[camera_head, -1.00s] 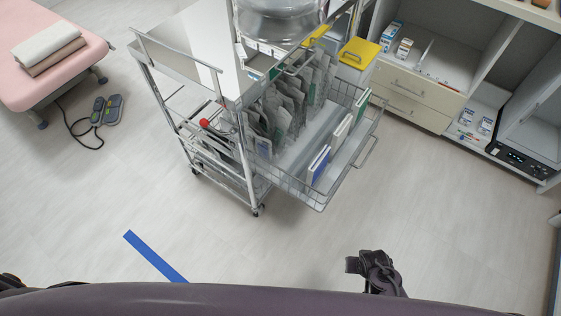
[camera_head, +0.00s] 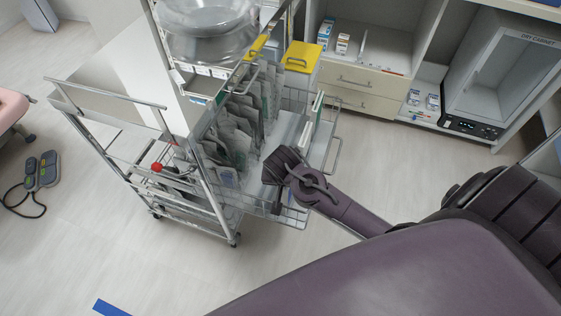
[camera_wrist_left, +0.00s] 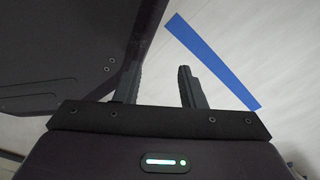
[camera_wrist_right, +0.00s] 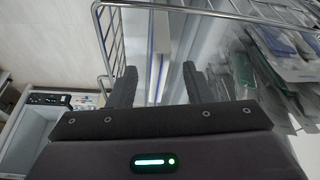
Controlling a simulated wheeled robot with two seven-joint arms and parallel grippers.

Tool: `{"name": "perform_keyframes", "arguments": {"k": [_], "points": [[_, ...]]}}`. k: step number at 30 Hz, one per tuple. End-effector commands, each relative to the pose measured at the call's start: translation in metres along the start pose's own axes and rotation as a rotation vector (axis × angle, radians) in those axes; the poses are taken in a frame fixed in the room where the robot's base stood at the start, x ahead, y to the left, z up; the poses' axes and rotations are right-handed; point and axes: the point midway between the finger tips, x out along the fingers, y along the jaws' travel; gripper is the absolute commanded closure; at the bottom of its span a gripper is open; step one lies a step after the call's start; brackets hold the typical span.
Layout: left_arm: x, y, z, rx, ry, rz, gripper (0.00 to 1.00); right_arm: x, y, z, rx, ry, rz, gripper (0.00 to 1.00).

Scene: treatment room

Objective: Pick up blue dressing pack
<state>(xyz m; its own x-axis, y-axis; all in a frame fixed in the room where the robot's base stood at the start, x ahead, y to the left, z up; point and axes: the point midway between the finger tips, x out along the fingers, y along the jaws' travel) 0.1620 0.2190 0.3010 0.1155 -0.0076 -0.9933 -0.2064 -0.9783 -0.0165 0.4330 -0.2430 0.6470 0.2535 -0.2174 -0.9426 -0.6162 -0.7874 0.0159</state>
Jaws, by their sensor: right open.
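In the right wrist view, a thin upright white pack with blue along its edge, apparently the blue dressing pack (camera_wrist_right: 160,45), stands beyond and between the fingers of my right gripper (camera_wrist_right: 158,82). The fingers are apart, and I cannot tell whether they touch it. In the head view my right gripper (camera_head: 275,165) is over the front part of the wire basket (camera_head: 292,216) and hides the blue pack. My left gripper (camera_wrist_left: 160,85) is open and empty above the floor, seen only in its own wrist view.
Upright white packs with green edges (camera_head: 317,108) stand farther back in the basket. Several grey-green pouches (camera_head: 232,140) fill its left side. The basket is pulled out from a metal trolley (camera_head: 100,92). A yellow-lidded bin (camera_head: 302,56) stands behind. Floor in front is clear.

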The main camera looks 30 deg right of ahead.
Motion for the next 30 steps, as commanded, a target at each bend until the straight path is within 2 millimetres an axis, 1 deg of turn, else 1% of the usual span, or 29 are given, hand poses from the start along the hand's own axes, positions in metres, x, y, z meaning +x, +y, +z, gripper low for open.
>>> {"name": "perform_keyframes", "arguments": {"k": [1,3,6,9,17,24,27,30], "points": [[0.001,0.000,0.000,0.000,0.000,0.000,0.64,0.003,0.001,-0.007,0.036,0.012,0.013,0.55],[0.001,0.000,-0.001,0.000,0.001,0.000,0.64,0.007,0.003,-0.015,0.086,0.024,0.029,0.55],[0.001,0.000,-0.001,0.000,0.001,0.000,0.64,0.011,0.004,-0.024,0.149,0.041,0.047,0.55],[0.001,0.000,-0.002,0.000,0.002,0.000,0.64,0.016,0.006,-0.030,0.189,0.051,0.057,0.55],[0.002,0.000,-0.010,-0.001,0.006,0.000,0.64,0.044,0.008,-0.029,0.195,0.050,0.059,0.55],[0.002,0.000,-0.019,-0.002,0.011,-0.001,0.64,0.079,0.013,-0.026,0.194,0.051,0.059,0.55],[0.001,0.000,-0.023,-0.003,0.012,0.000,0.64,0.088,0.013,-0.028,0.193,0.052,0.057,0.55],[0.000,0.000,-0.025,-0.003,0.012,0.000,0.64,0.092,0.013,-0.028,0.193,0.052,0.058,0.55]]}}
